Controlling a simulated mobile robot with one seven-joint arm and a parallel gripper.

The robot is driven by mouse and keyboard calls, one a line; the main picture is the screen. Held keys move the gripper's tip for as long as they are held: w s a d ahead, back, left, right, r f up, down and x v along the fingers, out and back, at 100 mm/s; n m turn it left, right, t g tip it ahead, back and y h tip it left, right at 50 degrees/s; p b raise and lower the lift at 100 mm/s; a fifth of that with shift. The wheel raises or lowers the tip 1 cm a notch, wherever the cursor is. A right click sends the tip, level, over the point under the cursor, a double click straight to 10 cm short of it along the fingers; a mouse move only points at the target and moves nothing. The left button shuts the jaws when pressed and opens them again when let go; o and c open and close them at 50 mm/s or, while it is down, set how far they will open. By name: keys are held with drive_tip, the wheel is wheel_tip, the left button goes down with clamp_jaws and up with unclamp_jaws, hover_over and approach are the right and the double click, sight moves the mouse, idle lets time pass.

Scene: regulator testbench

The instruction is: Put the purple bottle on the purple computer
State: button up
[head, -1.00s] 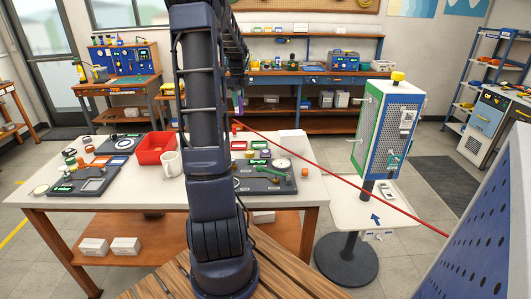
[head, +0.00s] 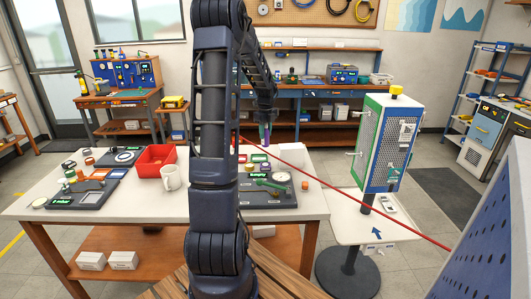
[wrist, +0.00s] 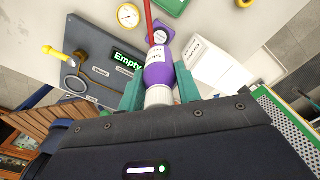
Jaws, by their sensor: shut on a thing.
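The purple bottle (wrist: 158,74) is in my gripper (wrist: 158,92); the teal fingers are shut on it around its white end. In the head view my gripper (head: 265,128) hangs over the far side of the white table, with the purple bottle (head: 266,141) pointing down. A smaller purple thing with a white label (wrist: 163,33), likely the purple computer, shows just beyond the bottle in the wrist view. The bottle partly covers it. I cannot tell whether the two touch.
A grey board (wrist: 92,50) with a green "Empty" display and a white labelled box (wrist: 205,62) flank the bottle. A red bin (head: 155,158) and a white mug (head: 171,177) stand left on the table. A green-and-white cabinet (head: 385,145) stands at right. A red line crosses the view.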

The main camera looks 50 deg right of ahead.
wheel_tip(320, 180, down, 10)
drive_tip(key=shift+f, duration=0.1)
idle(0.4)
drive_tip(key=o, duration=1)
drive_tip(key=shift+f, duration=0.1)
